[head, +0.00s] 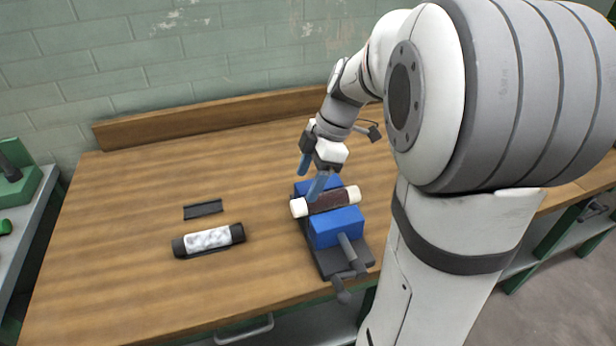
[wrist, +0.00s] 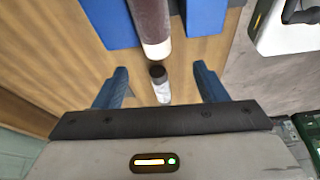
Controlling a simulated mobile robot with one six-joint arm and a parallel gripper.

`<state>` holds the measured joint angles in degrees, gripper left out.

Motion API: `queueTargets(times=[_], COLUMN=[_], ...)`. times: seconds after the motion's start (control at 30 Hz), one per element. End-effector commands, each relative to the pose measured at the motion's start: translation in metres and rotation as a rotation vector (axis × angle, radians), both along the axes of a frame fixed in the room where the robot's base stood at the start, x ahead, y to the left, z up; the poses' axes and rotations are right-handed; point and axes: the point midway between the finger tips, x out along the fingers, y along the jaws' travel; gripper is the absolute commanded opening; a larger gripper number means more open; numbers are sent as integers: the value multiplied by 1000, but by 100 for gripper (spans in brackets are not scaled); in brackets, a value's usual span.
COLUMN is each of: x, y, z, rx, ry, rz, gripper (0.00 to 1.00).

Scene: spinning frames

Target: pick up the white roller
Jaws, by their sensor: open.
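The white roller (head: 208,240), with a mottled white body and black ends, lies on the wooden table left of the vise. It also shows in the wrist view (wrist: 162,92), between and beyond my fingers, with its far part hidden by my gripper body. My gripper (head: 310,178) has blue fingers, is open and empty, and is above the far left part of the vise, apart from the white roller. In the wrist view my gripper's fingers (wrist: 160,84) are spread wide. A dark brown roller with white ends (head: 332,201) lies across the blue vise.
The blue vise (head: 337,226) stands on a dark base at the table's middle, its handle towards the front. A flat black holder (head: 203,209) lies just behind the white roller. The wooden table (head: 120,280) is bare to the left. A raised wooden board (head: 180,124) runs along the back.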

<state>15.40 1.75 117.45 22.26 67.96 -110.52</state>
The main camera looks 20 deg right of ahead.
Motion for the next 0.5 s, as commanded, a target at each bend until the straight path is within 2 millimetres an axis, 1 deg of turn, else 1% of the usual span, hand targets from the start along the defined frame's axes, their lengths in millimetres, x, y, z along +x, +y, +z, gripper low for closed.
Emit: queueTargets(times=[0.03,0.17,0.37,0.5], x=[4,7,6,4], y=[-2,-1,8,17], z=[-3,-10,-29,-46], rx=[10,22,23,23], ry=[-10,-22,-24,-20], rz=[28,72,75,77], gripper=[65,65,65,65])
